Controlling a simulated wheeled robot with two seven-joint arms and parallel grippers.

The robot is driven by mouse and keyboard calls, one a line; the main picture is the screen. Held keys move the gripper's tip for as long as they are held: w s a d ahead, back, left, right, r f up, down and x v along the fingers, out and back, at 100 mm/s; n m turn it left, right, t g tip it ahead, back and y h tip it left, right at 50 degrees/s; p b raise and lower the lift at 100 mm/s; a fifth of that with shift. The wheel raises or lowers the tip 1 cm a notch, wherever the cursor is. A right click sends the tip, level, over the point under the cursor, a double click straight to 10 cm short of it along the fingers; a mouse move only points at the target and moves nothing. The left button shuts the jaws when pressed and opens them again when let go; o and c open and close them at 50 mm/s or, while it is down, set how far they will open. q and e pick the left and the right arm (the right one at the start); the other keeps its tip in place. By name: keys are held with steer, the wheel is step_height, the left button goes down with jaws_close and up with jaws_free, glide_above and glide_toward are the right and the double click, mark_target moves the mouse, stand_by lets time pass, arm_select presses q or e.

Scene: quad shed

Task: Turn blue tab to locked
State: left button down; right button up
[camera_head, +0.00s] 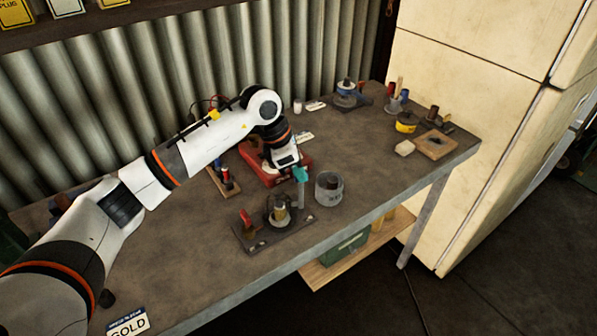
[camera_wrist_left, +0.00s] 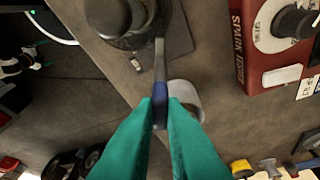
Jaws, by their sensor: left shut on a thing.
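My left gripper (camera_head: 300,175) comes in over the workbench with its teal fingers pointing down. In the left wrist view its teal fingertips (camera_wrist_left: 160,112) are shut on a blue tab (camera_wrist_left: 160,92). The tab sits at the end of a thin grey lever that runs up to a round dark fitting (camera_wrist_left: 122,18). In the head view this appears to be the fixture on a dark base plate (camera_head: 262,243), with a red handle (camera_head: 246,219) at its left. The tab is mostly hidden by the fingers there. Any locked marking is too small to read. My right gripper is out of view.
A grey can (camera_head: 328,189) stands close to the right of the fingers. A red spark tester (camera_head: 258,172) lies behind, under the arm. A small wooden block with red and dark pegs (camera_head: 226,182) is to the left.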

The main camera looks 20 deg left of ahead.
arm_select(q)
steer(key=n+t+b, duration=0.1)
steer(key=n+b, duration=0.1)
steer(key=n, duration=0.1)
steer(key=shift+y, duration=0.4)
steer(key=shift+d+n+t+y+b, duration=0.1)
steer(key=shift+n+t+y+b, duration=0.2)
steer(key=shift+n+b, duration=0.6)
steer(key=shift+r, duration=0.1)
steer(key=c, duration=1.5)
jaws_free()
steer(key=shift+s, duration=0.1)
steer(key=b+v, duration=0.2)
steer(key=v, duration=1)
